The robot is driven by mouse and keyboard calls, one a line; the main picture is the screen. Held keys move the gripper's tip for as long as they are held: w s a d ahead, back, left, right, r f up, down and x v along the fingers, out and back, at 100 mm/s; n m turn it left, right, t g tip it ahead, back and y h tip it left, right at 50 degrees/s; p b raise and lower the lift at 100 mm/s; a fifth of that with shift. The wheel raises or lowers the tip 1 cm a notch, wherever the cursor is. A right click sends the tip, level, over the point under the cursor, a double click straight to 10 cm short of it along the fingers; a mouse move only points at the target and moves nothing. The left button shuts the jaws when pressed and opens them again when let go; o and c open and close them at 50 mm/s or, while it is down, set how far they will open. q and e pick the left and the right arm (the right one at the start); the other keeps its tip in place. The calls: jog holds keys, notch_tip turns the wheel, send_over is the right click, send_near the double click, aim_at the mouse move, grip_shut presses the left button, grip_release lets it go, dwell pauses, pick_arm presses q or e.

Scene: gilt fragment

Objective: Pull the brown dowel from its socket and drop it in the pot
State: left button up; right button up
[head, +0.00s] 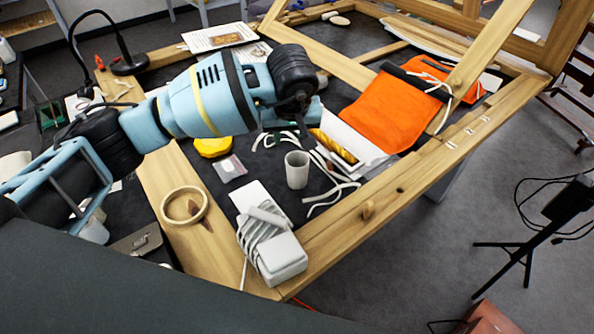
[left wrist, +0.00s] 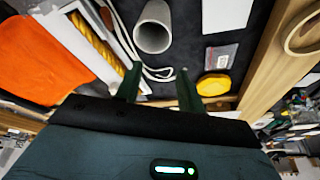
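A short brown wooden dowel (head: 368,209) sticks out of the wooden frame's front beam. Its socket is hidden by the dowel itself. A grey cylindrical pot (head: 297,169) stands upright and open-topped on the dark surface inside the frame; it also shows in the left wrist view (left wrist: 153,28). My left gripper (head: 302,127) is above the dark surface, behind the pot in the head view and apart from it. In the left wrist view its two dark green fingers (left wrist: 159,88) are spread with nothing between them. The dowel is not visible there. My right gripper is not in view.
The wooden frame's beams (head: 330,240) border the dark work surface. White cord strips (head: 330,192) lie beside the pot. A cord-wrapped white box (head: 283,257), a wooden ring (head: 184,206), a yellow puck (head: 213,146) and orange cloth (head: 392,108) lie around.

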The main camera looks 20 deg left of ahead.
pick_arm(q)
jog(key=v, duration=0.7)
jog(key=shift+r, duration=0.3)
jog(key=shift+d, duration=0.1)
